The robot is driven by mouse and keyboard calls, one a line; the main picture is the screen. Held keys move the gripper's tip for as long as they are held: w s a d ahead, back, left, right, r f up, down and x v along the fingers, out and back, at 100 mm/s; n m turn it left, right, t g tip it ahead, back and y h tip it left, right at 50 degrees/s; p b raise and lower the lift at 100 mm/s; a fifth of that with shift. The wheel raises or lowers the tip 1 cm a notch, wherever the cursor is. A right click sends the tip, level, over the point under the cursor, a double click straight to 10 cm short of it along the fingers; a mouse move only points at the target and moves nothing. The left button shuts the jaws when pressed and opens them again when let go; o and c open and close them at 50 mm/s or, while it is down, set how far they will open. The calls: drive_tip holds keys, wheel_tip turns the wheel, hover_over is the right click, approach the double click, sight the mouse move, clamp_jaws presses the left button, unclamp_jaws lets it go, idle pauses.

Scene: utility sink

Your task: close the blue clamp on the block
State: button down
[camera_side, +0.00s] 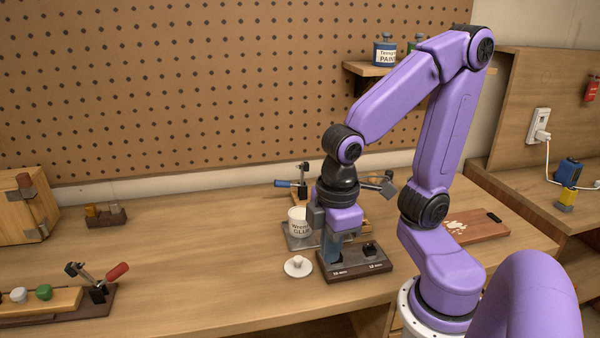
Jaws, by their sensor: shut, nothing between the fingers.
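The blue clamp (288,184) stands at the back of the bench, left of my wrist. Its blue handle lies nearly level and points left, and a dark metal upright stands at its right end. My wrist hides part of the clamp's surroundings. The block is mostly hidden behind my wrist and the glue cup; I cannot tell whether the clamp touches it. My gripper (330,256) points down in front of the clamp, over a dark labelled stand (360,271). It is shut and empty; I cannot tell whether its tips touch the stand.
A glue cup (299,226) stands just left of my gripper, with a white lid (298,266) in front. A red-handled clamp (105,281) sits at the front left. A cutting board (478,229) lies right. The bench's left middle is clear.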

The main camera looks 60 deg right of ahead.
drive_tip(key=w+d+r+m+h, duration=0.15)
drive_tip(key=w+m, duration=0.25)
drive_tip(key=w, duration=0.4)
drive_tip(key=w+d+m+h, duration=0.1)
drive_tip(key=w+d+m, duration=0.2)
drive_tip(key=w, duration=0.4)
drive_tip(key=w+d+r+m+h, duration=0.1)
drive_tip(key=w+d+m, duration=0.25)
drive_tip(key=w, duration=0.45)
drive_tip(key=w+d+m+h, duration=0.2)
drive_tip(key=w+d+m, duration=0.3)
drive_tip(key=d, duration=0.4)
drive_tip(key=w+d+m+g+h, duration=0.1)
drive_tip(key=w+d+m, duration=0.4)
drive_tip(key=d, duration=0.5)
drive_tip(key=shift+w+f+h, duration=0.35)
drive_tip(key=shift+w+f, duration=0.05)
drive_tip(key=shift+f, duration=0.05)
drive_tip(key=shift+d, duration=0.1)
hover_over(282, 184)
wheel_tip(282, 184, down, 8)
drive_tip(key=shift+r, duration=0.1)
drive_tip(key=shift+s+d, duration=0.75)
drive_tip(key=shift+d, duration=0.05)
drive_tip(key=shift+s+d, duration=0.6)
drive_tip(key=shift+d, duration=0.05)
